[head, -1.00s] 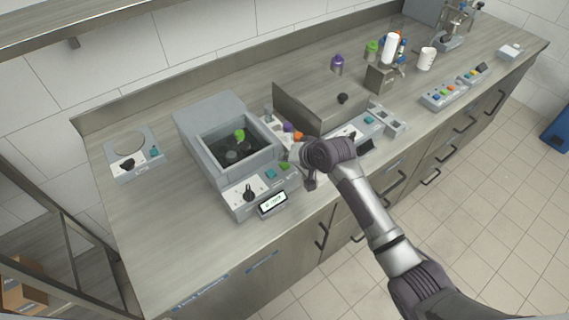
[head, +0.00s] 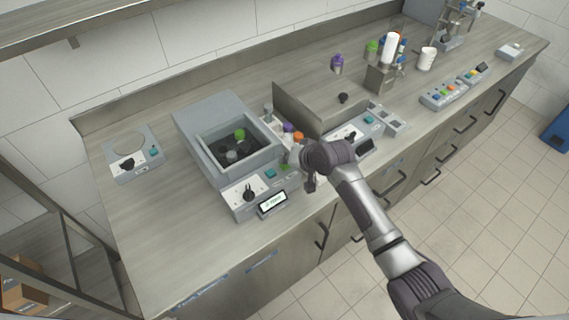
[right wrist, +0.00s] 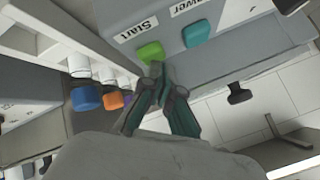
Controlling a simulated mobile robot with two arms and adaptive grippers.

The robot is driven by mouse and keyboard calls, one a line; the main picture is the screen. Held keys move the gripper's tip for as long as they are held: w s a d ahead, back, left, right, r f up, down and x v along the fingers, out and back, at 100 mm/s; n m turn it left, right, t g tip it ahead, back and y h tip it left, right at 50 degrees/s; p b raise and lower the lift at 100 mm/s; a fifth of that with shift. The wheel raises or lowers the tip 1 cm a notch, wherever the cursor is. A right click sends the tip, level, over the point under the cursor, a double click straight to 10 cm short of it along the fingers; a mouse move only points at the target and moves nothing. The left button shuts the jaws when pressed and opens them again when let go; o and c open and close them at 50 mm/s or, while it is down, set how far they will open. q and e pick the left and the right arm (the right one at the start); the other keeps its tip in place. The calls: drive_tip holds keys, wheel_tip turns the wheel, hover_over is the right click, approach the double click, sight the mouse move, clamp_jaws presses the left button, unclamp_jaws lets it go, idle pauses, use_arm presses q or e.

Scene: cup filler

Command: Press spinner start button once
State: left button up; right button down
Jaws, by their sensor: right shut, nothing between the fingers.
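The spinner (head: 192,128) is a grey box with an open square well on the counter. A green cap (head: 240,134) and dark parts sit in the well. Its front panel has a black knob, a teal button (head: 270,174) and a small lit screen (head: 272,203). In the right wrist view the green start button (right wrist: 151,52) is labelled "Start", beside the teal power button (right wrist: 197,33). My right gripper (right wrist: 166,78) is shut and empty, its tips right at the green button's near edge; I cannot tell whether they touch. In the head view my right gripper (head: 289,157) partly covers the panel's right end.
A rack with coloured caps (head: 298,137) is close beside my right gripper; blue (right wrist: 86,98) and orange (right wrist: 114,101) caps show in the wrist view. A second grey machine (head: 318,99) stands to the right.

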sight(286, 166)
drive_tip(key=shift+f, duration=0.3)
idle(0.5)
drive_tip(key=shift+r+p, duration=0.9)
drive_tip(key=shift+p, duration=0.1)
wheel_tip(286, 166, up, 5)
drive_tip(key=p, duration=0.5)
drive_tip(key=shift+r, duration=0.1)
idle(0.4)
